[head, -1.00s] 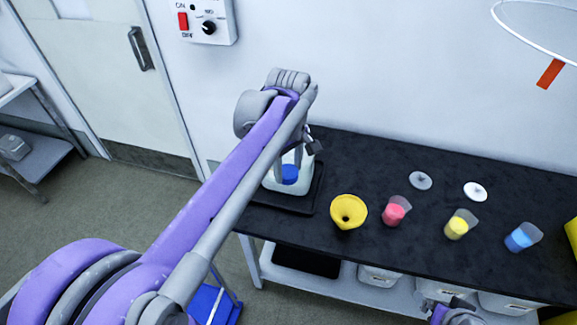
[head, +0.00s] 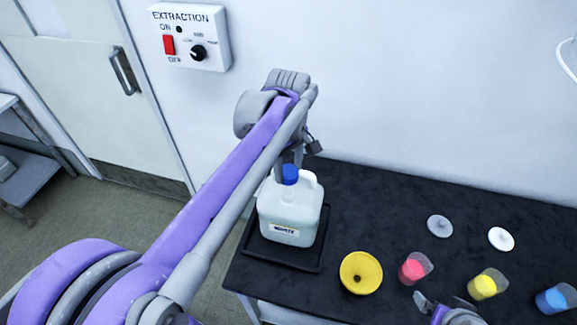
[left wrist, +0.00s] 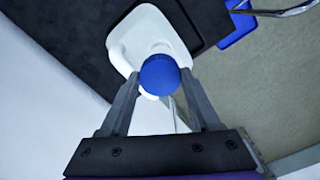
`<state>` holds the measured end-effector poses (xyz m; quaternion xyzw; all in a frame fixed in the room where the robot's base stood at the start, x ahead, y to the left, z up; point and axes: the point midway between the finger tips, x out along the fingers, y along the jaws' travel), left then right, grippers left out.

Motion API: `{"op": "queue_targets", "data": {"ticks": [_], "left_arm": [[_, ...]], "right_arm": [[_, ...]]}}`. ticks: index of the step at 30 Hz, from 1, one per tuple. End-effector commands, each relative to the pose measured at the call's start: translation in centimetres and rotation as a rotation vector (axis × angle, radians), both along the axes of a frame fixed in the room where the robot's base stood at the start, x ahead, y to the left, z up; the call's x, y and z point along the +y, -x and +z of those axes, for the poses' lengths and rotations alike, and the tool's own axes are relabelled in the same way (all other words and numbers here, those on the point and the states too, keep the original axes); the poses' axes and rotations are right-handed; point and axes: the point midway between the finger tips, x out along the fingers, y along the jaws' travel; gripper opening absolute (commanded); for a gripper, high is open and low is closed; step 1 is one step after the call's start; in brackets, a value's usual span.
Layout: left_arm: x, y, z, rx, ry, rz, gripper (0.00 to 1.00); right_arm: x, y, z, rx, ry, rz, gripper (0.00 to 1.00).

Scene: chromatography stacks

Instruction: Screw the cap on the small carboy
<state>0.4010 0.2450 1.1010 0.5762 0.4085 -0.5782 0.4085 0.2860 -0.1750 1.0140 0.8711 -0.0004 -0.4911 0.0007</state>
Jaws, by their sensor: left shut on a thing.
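The small carboy (head: 289,212) is a white translucent jug with a label and handle, upright on a black tray (head: 312,262). The blue cap (head: 290,174) is at the carboy's neck in the head view; I cannot tell whether it is seated or just above. My left gripper (head: 288,170) points down from above, shut on the cap. In the left wrist view the cap (left wrist: 160,75) is between the fingertips, with the white carboy (left wrist: 150,38) behind it. The carboy's opening is hidden.
On the black bench (head: 385,215) stand a yellow funnel (head: 361,272), and cups of red (head: 412,269), yellow (head: 485,285) and blue (head: 551,299) stuff. A wall control box (head: 190,38) hangs at upper left.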

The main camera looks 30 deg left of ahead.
Motion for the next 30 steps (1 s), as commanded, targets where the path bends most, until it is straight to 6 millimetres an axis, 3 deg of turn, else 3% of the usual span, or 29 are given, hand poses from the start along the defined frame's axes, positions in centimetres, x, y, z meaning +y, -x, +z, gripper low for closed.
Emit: {"op": "queue_targets", "data": {"ticks": [19,30], "left_arm": [[0.0,0.1,-3.9,0.002,0.000,0.000,0.11],[0.0,0.0,-4.1,0.000,0.000,0.000,0.11]], "right_arm": [[0.0,1.6,-2.7,0.030,0.000,0.000,1.00],[0.0,1.6,-2.8,0.031,0.000,0.000,1.00]]}}
